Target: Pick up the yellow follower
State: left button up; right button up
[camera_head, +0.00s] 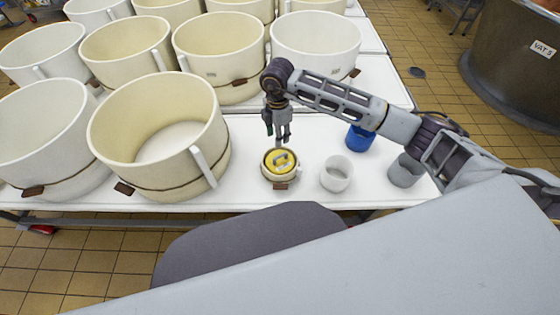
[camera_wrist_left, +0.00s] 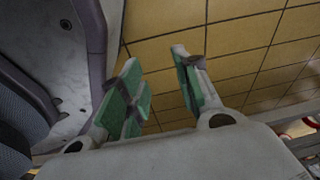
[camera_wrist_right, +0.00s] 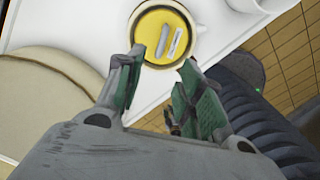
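The yellow follower (camera_head: 281,160) is a round yellow disc with a grey raised handle. It sits in the mouth of a small cream pot (camera_head: 281,179) near the front edge of the white table. The right wrist view also shows the follower (camera_wrist_right: 165,36) beyond the fingertips. My right gripper (camera_head: 279,142) points down just above and behind the follower, and its fingers are apart and empty; they also show in the right wrist view (camera_wrist_right: 161,68). My left gripper (camera_wrist_left: 154,62) is open and empty over the tiled floor, out of the head view.
Large cream vats stand left of the pot, the nearest (camera_head: 160,130) close beside it. A small white cup (camera_head: 336,173), a blue container (camera_head: 359,138) and a grey cup (camera_head: 405,170) stand to the right.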

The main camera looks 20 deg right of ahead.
send_over(279, 156)
notch_tip(279, 156, down, 7)
jog(key=shift+f+b, duration=0.2)
jog(key=shift+b, duration=0.1)
jog(key=shift+a+f, duration=0.1)
jog(key=shift+f, duration=0.5)
pick_arm(q)
jog(key=shift+w+d+r, duration=0.3)
jog(key=shift+w+d, duration=0.25)
jog(key=shift+w, duration=0.15)
jog(key=shift+s+d, duration=0.1)
jog(key=shift+f, duration=0.1)
